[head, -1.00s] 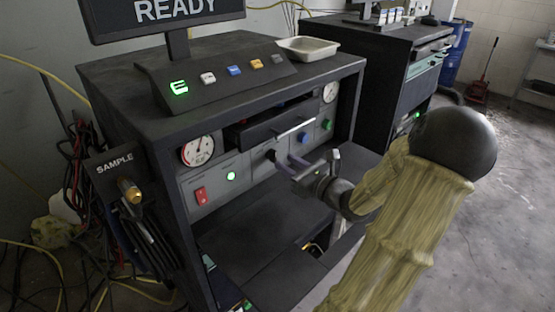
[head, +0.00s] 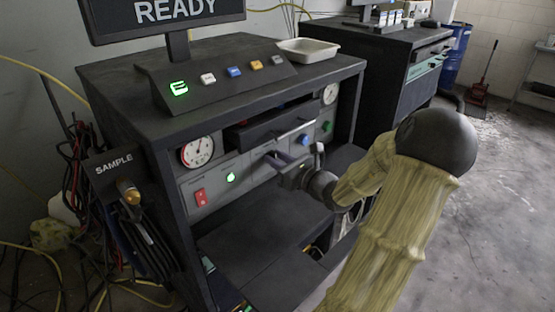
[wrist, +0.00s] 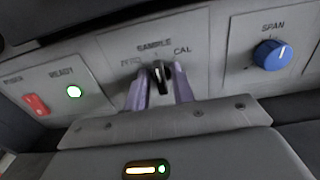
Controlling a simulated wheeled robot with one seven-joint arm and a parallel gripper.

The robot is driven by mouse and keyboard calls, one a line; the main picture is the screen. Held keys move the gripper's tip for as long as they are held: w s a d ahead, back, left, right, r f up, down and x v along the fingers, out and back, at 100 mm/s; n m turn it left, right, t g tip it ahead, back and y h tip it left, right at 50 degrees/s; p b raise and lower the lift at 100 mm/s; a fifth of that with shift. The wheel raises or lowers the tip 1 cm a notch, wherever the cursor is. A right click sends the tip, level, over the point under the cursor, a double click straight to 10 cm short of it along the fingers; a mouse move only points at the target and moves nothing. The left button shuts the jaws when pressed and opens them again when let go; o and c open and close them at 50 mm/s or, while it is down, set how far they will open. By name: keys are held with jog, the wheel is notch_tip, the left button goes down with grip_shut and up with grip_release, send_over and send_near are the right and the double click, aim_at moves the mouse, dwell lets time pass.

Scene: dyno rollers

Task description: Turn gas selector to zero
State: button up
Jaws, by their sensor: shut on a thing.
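The gas selector (wrist: 160,76) is a small black knob on the grey panel. The label SAMPLE is above it, CAL is to its upper right, and a partly blurred label, seemingly ZERO, is to its upper left. The knob stands near upright, its top under SAMPLE; its exact pointing is hard to tell. My gripper (wrist: 160,90) has a purple finger on each side of the knob and is shut on it. In the head view my gripper (head: 273,157) reaches the panel from the right and hides the knob.
A red rocker switch (wrist: 37,104) and green READY light (wrist: 74,91) are left of the selector. The blue SPAN knob (wrist: 272,55) is to its right. A black drawer (head: 270,125) juts out just above my gripper. Open space lies below the panel.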

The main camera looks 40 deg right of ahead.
jog(key=shift+f+n+b, duration=0.1)
jog(key=shift+n+b, duration=0.2)
jog(key=shift+b, duration=0.1)
jog(key=n+b, duration=0.1)
jog(key=b, duration=0.1)
jog(key=n+b, duration=0.4)
jog(key=shift+a+f, duration=0.15)
jog(key=shift+f, duration=0.15)
jog(key=n+b, duration=0.3)
jog(key=b, duration=0.1)
jog(key=shift+r+n+b, duration=0.15)
jog(key=shift+n+b, duration=0.45)
jog(key=shift+b, duration=0.45)
jog(key=shift+r, duration=0.1)
jog(key=o, duration=0.7)
jog(key=shift+s, duration=0.15)
